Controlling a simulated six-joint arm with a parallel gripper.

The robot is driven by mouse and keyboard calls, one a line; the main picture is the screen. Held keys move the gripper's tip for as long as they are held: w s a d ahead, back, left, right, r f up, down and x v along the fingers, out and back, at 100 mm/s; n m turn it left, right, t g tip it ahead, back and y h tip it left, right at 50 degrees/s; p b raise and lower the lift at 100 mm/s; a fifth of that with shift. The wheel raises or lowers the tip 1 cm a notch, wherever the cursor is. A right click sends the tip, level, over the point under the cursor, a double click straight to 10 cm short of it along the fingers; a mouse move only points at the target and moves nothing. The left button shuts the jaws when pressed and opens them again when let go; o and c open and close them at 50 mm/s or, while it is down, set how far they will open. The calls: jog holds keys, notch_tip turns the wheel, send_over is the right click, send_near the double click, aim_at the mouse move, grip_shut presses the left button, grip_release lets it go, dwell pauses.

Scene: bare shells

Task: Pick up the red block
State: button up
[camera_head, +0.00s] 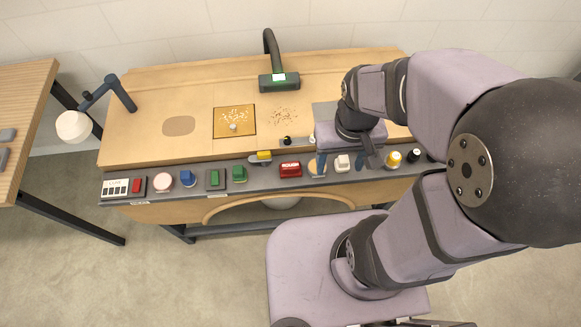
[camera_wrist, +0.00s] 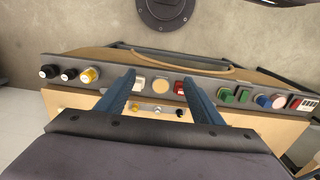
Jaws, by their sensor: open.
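A red block (camera_head: 290,170) with white lettering sits on the grey front strip of the workbench, near its middle in the head view. It also shows in the wrist view (camera_wrist: 180,87), partly beside the right fingertip. In the wrist view the fingers (camera_wrist: 159,79) frame a white block (camera_wrist: 138,84) and a tan disc (camera_wrist: 160,86).
A yellow knob (camera_head: 393,159) and black knobs stand to the right. A black arched fixture (camera_head: 272,60) rises behind. The left bench top is mostly clear.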

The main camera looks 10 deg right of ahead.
jog(key=n+b, duration=0.1)
jog(key=b, duration=0.6)
send_over(291, 167)
notch_tip(291, 167, down, 14)
jog(key=shift+r, duration=0.25)
jog(key=shift+m, duration=0.5)
jog(key=shift+f, duration=0.1)
